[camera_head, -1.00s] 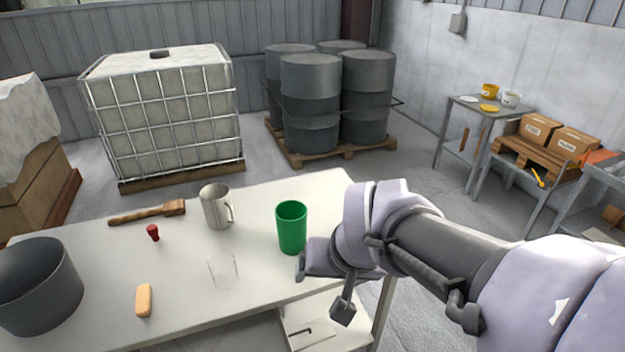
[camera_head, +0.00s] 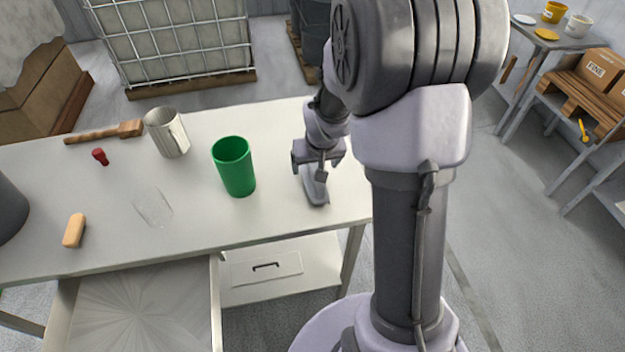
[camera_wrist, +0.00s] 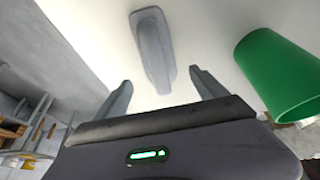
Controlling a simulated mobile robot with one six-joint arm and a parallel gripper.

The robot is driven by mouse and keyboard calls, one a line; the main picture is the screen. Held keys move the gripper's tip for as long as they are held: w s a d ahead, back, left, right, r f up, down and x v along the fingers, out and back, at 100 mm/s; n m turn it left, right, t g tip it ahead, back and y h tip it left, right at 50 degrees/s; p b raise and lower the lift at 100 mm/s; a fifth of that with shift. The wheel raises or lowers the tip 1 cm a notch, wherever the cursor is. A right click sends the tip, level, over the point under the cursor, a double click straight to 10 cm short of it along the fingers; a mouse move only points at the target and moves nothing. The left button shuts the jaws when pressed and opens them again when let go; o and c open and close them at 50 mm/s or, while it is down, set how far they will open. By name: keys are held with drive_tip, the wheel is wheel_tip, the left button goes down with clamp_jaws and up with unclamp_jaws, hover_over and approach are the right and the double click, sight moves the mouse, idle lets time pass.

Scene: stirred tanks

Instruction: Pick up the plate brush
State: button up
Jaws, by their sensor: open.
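A long grey object with a rounded outline, likely the plate brush (camera_head: 316,188), lies on the white table near its right end. In the wrist view the plate brush (camera_wrist: 152,45) lies ahead of my gripper, its near end roughly between the two fingertips. My gripper (camera_head: 318,162) is over the right part of the table, just above and behind the brush. In the wrist view my gripper (camera_wrist: 160,79) is open, with nothing held between its fingers. Bristles cannot be made out.
A green cup (camera_head: 234,168) stands close left of the brush. An open drawer (camera_head: 215,315) juts out in front.

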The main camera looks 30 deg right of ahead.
drive_tip(key=b+x, duration=0.1)
drive_tip(key=x, duration=0.2)
drive_tip(key=b+x, duration=0.1)
drive_tip(key=x, duration=0.1)
drive_tip(key=shift+s+a+f+b, duration=0.1)
drive_tip(key=shift+s+f+b, duration=0.2)
drive_tip(key=shift+f, duration=0.05)
drive_tip(key=shift+w+f, duration=0.1)
drive_tip(key=shift+w, duration=0.1)
drive_tip(key=shift+s, duration=0.1)
drive_tip(key=shift+c, duration=0.9)
drive_tip(key=c, duration=1.4)
